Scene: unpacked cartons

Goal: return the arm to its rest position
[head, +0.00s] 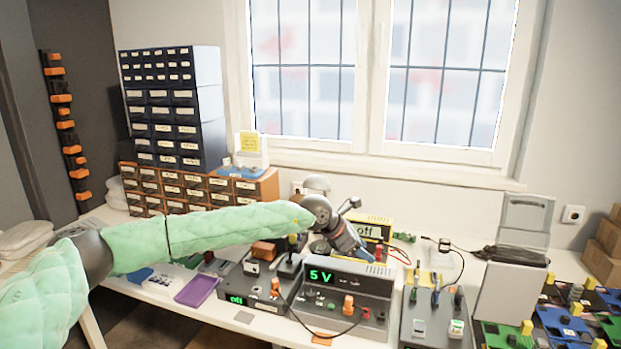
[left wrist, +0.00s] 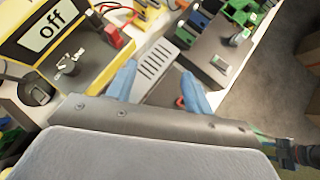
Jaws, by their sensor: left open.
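My left arm (head: 200,232), in a pale green padded sleeve, reaches in from the left across the bench. My left gripper (head: 360,250) is over the bench, above and behind the grey unit showing "5 V" (head: 345,287). In the left wrist view its two blue fingers (left wrist: 158,88) are spread apart with nothing between them. A grey slotted plate (left wrist: 158,70) lies beyond the fingertips. My right arm and gripper are not in view.
A yellow-framed "off" unit (head: 373,228) stands close to the gripper, with red leads beside it. Dark drawer cabinets (head: 165,105) stand at the back left. A purple tray (head: 197,290) lies below the arm. Coloured boxes (head: 565,320) crowd the right. A window is behind.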

